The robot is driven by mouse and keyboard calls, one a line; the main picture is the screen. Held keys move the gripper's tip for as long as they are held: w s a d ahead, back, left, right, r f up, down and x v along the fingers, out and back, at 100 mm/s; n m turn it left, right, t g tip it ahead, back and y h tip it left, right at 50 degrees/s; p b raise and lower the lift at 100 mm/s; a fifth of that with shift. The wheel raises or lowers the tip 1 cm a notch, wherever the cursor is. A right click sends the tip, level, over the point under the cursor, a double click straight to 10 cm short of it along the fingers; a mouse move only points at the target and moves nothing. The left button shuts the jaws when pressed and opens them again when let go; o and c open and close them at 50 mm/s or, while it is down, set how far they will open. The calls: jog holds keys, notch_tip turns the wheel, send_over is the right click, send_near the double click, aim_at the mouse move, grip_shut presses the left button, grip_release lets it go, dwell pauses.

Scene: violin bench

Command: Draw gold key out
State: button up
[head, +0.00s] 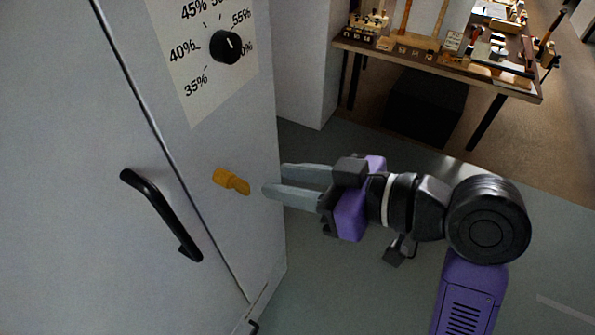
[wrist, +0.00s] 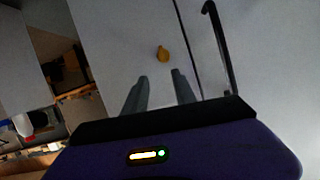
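The gold key (head: 231,181) sticks out of the front of the grey cabinet (head: 235,235), to the right of the door seam and below the dial. My gripper (head: 271,178) is to the right of the key, with its two grey fingers parted and pointing toward the cabinet. In the head view the lower fingertip appears close to the key's free end; I cannot tell the exact distance. In the wrist view the key (wrist: 162,54) shows beyond the fingertips (wrist: 160,77), roughly in line with the gap between them. Nothing is between the fingers.
A black door handle (head: 163,215) is left of the key. A black dial (head: 225,48) with percent marks is above it. A workbench (head: 440,62) with several tools stands at the back right. The floor (head: 345,285) below my gripper is clear.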

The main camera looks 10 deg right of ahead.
aim_at(248, 186)
jog(key=shift+n+g, duration=0.3)
jog(key=shift+s+f+x, duration=0.15)
jog(key=shift+x, duration=1.15)
jog(key=shift+s+f+x, duration=0.15)
jog(key=shift+f+x, duration=0.05)
jog(key=shift+x, duration=1.15)
jog(key=shift+s+f+x, duration=0.15)
jog(key=shift+x, duration=1.15)
jog(key=shift+a, duration=0.1)
jog(key=shift+c, duration=0.2)
jog(key=c, duration=0.6)
grip_shut()
